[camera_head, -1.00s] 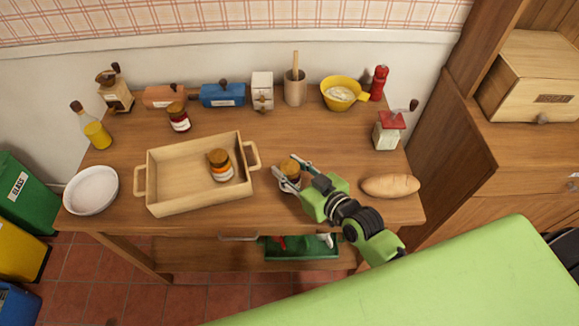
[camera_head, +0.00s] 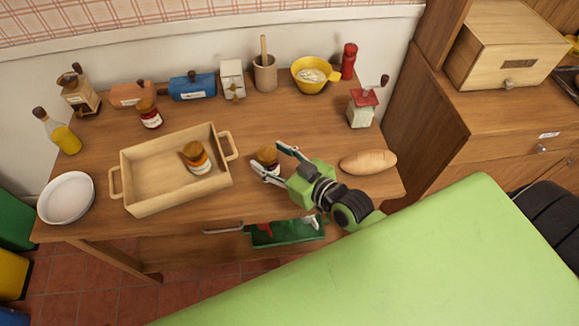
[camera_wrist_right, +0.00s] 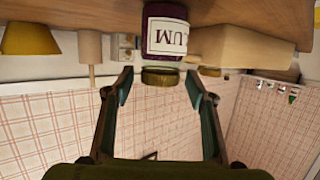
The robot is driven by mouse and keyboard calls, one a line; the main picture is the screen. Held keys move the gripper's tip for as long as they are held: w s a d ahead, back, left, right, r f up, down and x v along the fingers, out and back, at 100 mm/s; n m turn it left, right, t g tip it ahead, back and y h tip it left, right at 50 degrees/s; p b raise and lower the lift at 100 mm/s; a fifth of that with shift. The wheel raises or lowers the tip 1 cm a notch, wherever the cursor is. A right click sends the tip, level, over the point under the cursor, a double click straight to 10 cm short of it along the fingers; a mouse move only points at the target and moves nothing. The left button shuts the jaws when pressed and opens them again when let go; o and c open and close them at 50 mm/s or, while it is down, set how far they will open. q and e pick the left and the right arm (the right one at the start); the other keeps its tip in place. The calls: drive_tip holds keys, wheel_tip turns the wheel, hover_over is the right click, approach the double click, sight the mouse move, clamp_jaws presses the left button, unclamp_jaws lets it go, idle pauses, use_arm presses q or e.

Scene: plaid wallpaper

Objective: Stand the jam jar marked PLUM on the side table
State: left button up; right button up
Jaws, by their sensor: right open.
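A jar with a brown-gold lid (camera_head: 266,155) stands upright on the wooden table, right of the tray. In the right wrist view, which is upside down, this dark purple jar (camera_wrist_right: 166,30) has a white label with letters like "UM" showing; the rest is hard to read. My right gripper (camera_head: 271,161) is open, its two fingers spread on either side of the jar. In the wrist view the jar is ahead, beyond the fingertips (camera_wrist_right: 157,88). My left gripper is not in view. I cannot tell which furniture is the side table.
Bread (camera_head: 368,162) lies right of my gripper; a red-topped grinder (camera_head: 362,108) stands behind the bread. A green surface (camera_head: 400,270) fills the front right.

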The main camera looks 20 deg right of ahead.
drive_tip(key=v, duration=1)
drive_tip(key=shift+b, duration=0.45)
